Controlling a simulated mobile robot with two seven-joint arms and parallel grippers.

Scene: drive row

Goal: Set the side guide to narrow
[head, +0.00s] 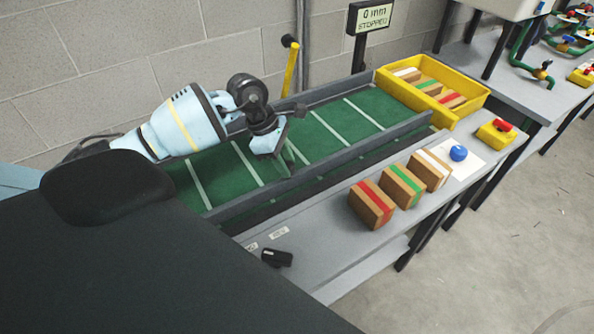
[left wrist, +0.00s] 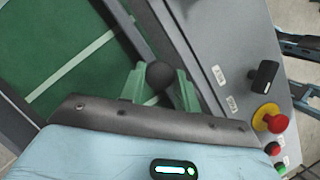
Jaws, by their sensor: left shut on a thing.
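My left gripper (head: 288,156) reaches in over the green belt, close to the front grey side rail (head: 330,163). In the left wrist view its pale green fingers (left wrist: 160,86) are shut on a dark round knob (left wrist: 160,74). The guide's setting cannot be read. My right gripper is not in view.
A black handle (head: 277,257) lies by two small labels on the front ledge. Three striped boxes (head: 402,187) stand beyond it. A yellow tray (head: 470,105) with boxes is at the belt's far end. A yellow lever (head: 290,70) stands behind; the display (head: 372,17) reads 0, STOPPED.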

